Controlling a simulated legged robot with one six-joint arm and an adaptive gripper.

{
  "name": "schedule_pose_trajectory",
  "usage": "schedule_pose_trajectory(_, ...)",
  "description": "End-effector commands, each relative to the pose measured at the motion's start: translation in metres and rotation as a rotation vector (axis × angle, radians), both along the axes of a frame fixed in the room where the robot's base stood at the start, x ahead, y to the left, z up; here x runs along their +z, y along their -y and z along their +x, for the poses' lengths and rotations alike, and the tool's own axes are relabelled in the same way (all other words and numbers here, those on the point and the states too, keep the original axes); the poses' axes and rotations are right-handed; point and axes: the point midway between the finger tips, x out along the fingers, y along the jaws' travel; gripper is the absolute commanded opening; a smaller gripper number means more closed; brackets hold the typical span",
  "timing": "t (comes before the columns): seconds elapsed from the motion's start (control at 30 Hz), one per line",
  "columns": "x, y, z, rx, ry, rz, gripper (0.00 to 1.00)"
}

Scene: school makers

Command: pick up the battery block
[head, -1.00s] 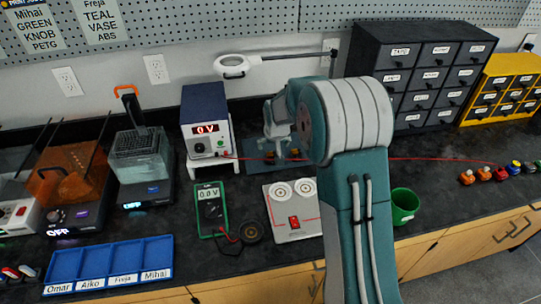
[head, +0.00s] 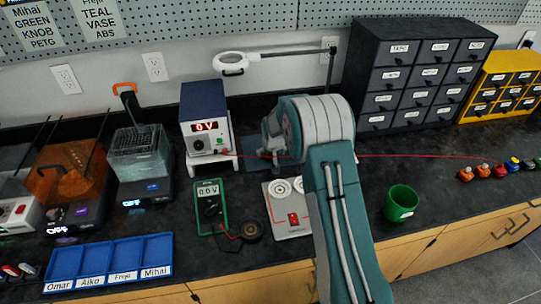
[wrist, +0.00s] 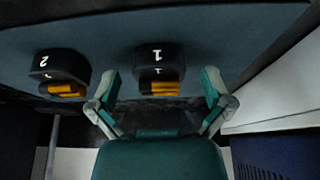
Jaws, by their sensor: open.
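In the wrist view, a black rounded block marked 1 (wrist: 158,57), with an orange-yellow part, sits on a blue-grey mat (wrist: 225,30). A similar block marked 2 (wrist: 62,68) sits to its left. Neither is visibly named as the battery block, so I cannot tell which it is. My gripper (wrist: 160,84) is open and empty, its fingers on either side of block 1 in the picture; contact is not visible. In the head view my gripper (head: 272,142) is over the mat (head: 252,158), and my arm hides the blocks.
A power supply (head: 208,140) on a white stand (head: 229,160) is just left of the mat. A red wire (head: 420,157) runs right from there, behind my arm. A multimeter (head: 210,205), a switch board (head: 290,222) and a green cup (head: 401,203) are nearer the front.

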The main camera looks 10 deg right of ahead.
Motion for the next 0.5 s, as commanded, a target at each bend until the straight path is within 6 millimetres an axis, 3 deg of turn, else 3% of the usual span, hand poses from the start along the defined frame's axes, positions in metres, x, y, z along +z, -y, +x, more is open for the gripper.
schedule_pose_trajectory(0.07,0.0004,0.0,-0.0001,0.0,0.0,0.0,1.0)
schedule_pose_trajectory(0.1,0.0004,-0.0001,-0.0001,0.0,0.0,0.0,0.95)
schedule_pose_trajectory(0.3,0.0005,-0.0001,-0.0001,0.0,0.0,0.0,0.1)
schedule_pose_trajectory(0.5,-0.0005,-0.0003,-0.0001,0.0,-0.001,0.0,0.1)
